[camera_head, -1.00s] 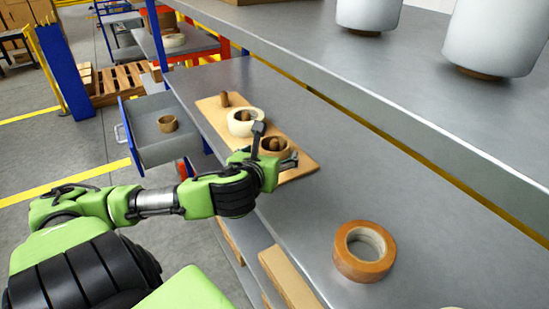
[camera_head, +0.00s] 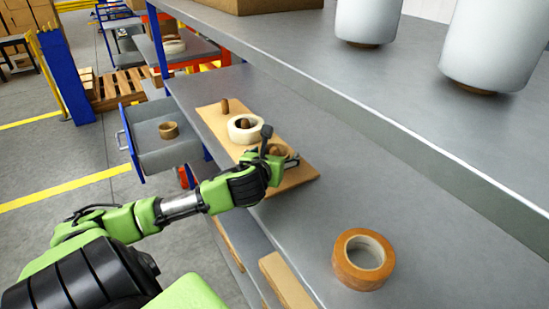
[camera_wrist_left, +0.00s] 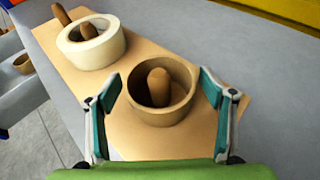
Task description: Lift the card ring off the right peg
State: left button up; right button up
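The brown card ring (camera_wrist_left: 161,111) sits around the right peg (camera_wrist_left: 159,88) on the wooden board (camera_wrist_left: 120,140) in the left wrist view. My left gripper (camera_wrist_left: 165,97) is open, with one finger on each side of the ring. Gaps show between the fingers and the ring. In the head view, the left gripper (camera_head: 277,150) partly hides the card ring (camera_head: 281,152) at the near end of the board (camera_head: 299,177). My right gripper is not in view.
A cream tape roll (camera_head: 244,129) sits around the middle peg (camera_head: 245,122). The far peg (camera_head: 225,106) is bare. An orange tape roll (camera_head: 345,271) lies nearer on the grey bench. An open drawer (camera_head: 150,150) holds another small ring (camera_head: 168,130). The upper shelf (camera_head: 400,80) overhangs the bench.

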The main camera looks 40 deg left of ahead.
pick_arm(q)
jog(key=c, duration=0.7)
jog(key=shift+o, duration=0.2)
